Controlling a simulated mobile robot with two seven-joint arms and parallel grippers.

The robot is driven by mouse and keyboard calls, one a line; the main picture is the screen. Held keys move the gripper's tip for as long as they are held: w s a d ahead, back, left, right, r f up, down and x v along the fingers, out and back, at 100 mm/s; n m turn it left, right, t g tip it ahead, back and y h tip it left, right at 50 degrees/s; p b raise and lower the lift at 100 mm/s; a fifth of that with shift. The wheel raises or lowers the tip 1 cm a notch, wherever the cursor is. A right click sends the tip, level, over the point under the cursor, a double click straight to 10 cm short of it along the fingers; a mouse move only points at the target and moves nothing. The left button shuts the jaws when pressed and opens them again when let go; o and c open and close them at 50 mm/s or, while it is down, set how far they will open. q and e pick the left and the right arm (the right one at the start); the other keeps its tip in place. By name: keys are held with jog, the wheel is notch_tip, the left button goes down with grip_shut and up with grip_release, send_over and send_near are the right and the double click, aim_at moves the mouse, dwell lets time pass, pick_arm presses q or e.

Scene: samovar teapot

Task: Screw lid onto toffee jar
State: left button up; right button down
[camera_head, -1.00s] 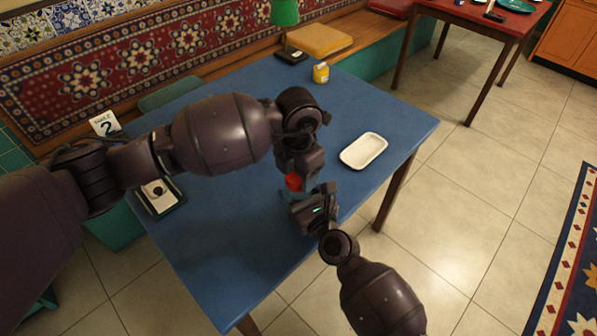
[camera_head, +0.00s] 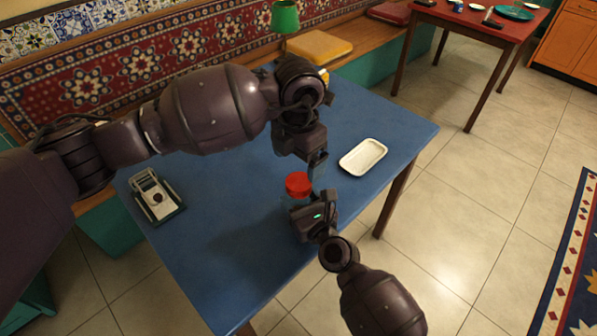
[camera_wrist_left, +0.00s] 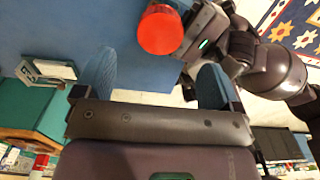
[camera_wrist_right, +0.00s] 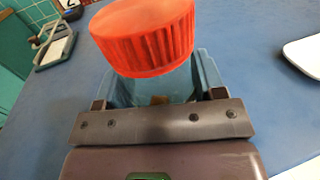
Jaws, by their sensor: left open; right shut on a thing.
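The red ribbed lid (camera_head: 298,184) sits on top of the toffee jar, and it also shows in the left wrist view (camera_wrist_left: 160,30) and the right wrist view (camera_wrist_right: 146,36). I cannot tell how tightly it is threaded. The jar (camera_wrist_right: 160,86) is mostly hidden by my right gripper (camera_head: 303,212), which is shut on its body below the lid. My left gripper (camera_head: 316,166) is open and empty, above and apart from the lid. In the left wrist view its two blue fingers (camera_wrist_left: 155,82) are spread wide, with the lid beyond their tips.
The blue table (camera_head: 240,225) has free room at the front left. A white tray (camera_head: 363,156) lies right of the grippers. A green lamp (camera_head: 285,17) stands at the back.

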pick_arm(q)
jog(key=shift+r, duration=2.65)
pick_arm(e)
jog(key=shift+c, duration=0.7)
grip_release()
jog(key=shift+s, duration=0.1)
pick_arm(q)
jog(key=shift+f, duration=0.55)
pick_arm(e)
jog(key=v, duration=1)
jog(key=shift+s+d, duration=0.2)
jog(key=shift+s, duration=0.05)
